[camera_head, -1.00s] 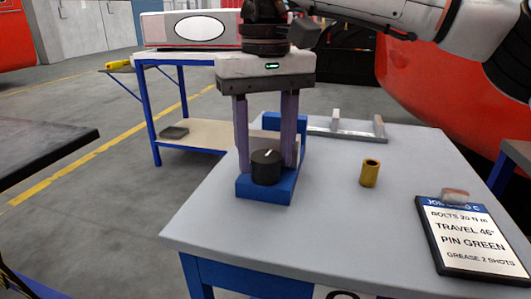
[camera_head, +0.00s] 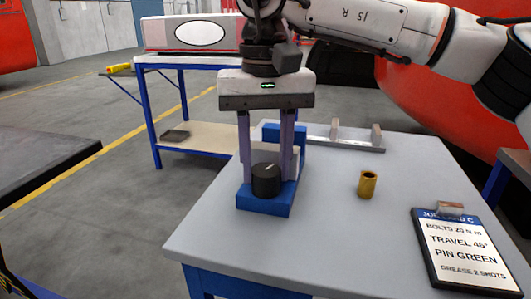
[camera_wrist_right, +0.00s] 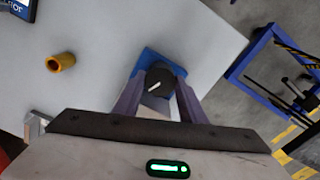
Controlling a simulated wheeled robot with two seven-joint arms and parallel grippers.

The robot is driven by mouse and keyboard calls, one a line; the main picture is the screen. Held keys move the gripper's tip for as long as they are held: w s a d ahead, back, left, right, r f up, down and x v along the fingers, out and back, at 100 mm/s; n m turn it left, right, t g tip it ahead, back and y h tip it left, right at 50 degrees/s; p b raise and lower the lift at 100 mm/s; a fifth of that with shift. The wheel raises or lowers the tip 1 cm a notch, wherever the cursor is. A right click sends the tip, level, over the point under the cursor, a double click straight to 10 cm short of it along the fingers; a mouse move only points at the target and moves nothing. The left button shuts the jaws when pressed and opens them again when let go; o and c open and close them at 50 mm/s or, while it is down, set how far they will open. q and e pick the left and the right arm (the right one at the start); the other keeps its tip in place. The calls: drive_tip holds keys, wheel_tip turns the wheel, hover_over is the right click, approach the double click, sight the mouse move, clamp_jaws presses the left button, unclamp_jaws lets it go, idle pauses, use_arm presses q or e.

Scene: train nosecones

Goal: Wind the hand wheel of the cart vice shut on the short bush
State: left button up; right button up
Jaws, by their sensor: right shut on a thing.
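The cart vice has a blue base (camera_head: 262,207), with a black round hand wheel (camera_head: 265,181) that carries a white mark. The wheel also shows in the right wrist view (camera_wrist_right: 158,82). My right gripper (camera_head: 266,176) reaches down from above, its two purple-grey fingers on either side of the wheel and shut on it. Whether another bush sits between the vice jaws is hidden behind the fingers. My left gripper is not in view.
The grey table (camera_head: 330,225) is clear around the bush. A job card board (camera_head: 466,250) lies at its right front, a metal bracket (camera_head: 345,140) at its back. A blue-legged trolley (camera_head: 200,145) stands behind left. A red train nose fills the right background.

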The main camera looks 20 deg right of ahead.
drive_tip(key=m+p, duration=0.2)
drive_tip(key=m, duration=0.1)
drive_tip(key=shift+r+m, duration=0.15)
drive_tip(key=shift+m, duration=0.25)
drive_tip(key=shift+m+p, duration=0.75)
drive_tip(key=shift+m, duration=0.15)
drive_tip(key=m+p, duration=0.1)
drive_tip(key=m, duration=0.2)
drive_tip(key=shift+m, duration=0.3)
drive_tip(key=m+p, duration=0.1)
drive_tip(key=m, duration=0.2)
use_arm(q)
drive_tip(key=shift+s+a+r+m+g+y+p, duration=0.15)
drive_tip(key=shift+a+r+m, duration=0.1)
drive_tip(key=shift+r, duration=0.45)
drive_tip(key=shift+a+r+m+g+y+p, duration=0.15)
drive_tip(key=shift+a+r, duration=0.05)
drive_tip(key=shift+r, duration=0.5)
use_arm(e)
drive_tip(key=shift+m, duration=1.1)
drive_tip(key=o, duration=0.8)
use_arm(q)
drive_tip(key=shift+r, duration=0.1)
